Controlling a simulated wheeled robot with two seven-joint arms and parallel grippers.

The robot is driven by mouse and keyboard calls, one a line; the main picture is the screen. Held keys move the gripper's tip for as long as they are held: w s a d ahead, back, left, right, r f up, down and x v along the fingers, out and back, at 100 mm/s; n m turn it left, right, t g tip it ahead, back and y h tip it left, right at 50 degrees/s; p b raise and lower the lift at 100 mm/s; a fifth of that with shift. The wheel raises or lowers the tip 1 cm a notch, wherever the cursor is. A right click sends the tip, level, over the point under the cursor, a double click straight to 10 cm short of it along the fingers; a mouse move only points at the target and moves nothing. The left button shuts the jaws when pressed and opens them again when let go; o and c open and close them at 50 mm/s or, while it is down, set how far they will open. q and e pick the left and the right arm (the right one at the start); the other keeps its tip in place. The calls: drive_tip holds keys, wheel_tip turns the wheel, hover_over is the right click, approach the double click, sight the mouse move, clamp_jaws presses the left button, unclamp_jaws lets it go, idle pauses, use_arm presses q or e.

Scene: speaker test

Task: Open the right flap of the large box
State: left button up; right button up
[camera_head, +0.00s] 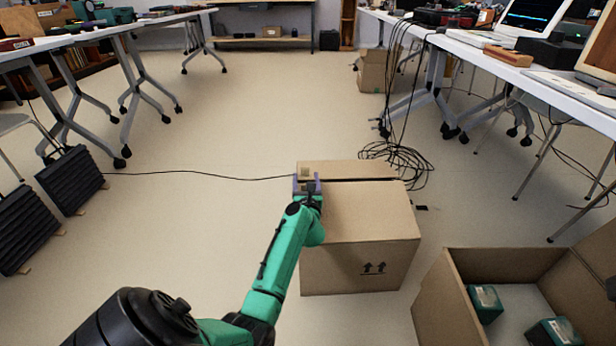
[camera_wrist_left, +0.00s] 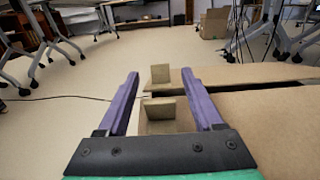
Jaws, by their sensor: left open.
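The large cardboard box (camera_head: 360,265) stands on the floor in the middle of the head view. Its near top flap (camera_head: 365,210) lies flat, and a narrower far flap (camera_head: 355,169) lies behind a dark seam running left to right. The near flap also fills the right of the left wrist view (camera_wrist_left: 275,115). My left gripper (camera_head: 307,184) is open at the box's left edge, by the seam. In the wrist view its purple fingers (camera_wrist_left: 160,76) are spread, with small upright cardboard tabs (camera_wrist_left: 166,108) showing between them. Contact is unclear. My right gripper is not seen.
An open cardboard box (camera_head: 440,303) with green-and-grey packages (camera_head: 485,303) stands at the lower right. Cables (camera_head: 400,160) lie behind the large box. Tables with wheeled legs line both sides, and dark ribbed panels (camera_head: 72,181) stand at left. The middle floor is clear.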

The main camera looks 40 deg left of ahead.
use_arm(q)
clamp_jaws()
idle(1.4)
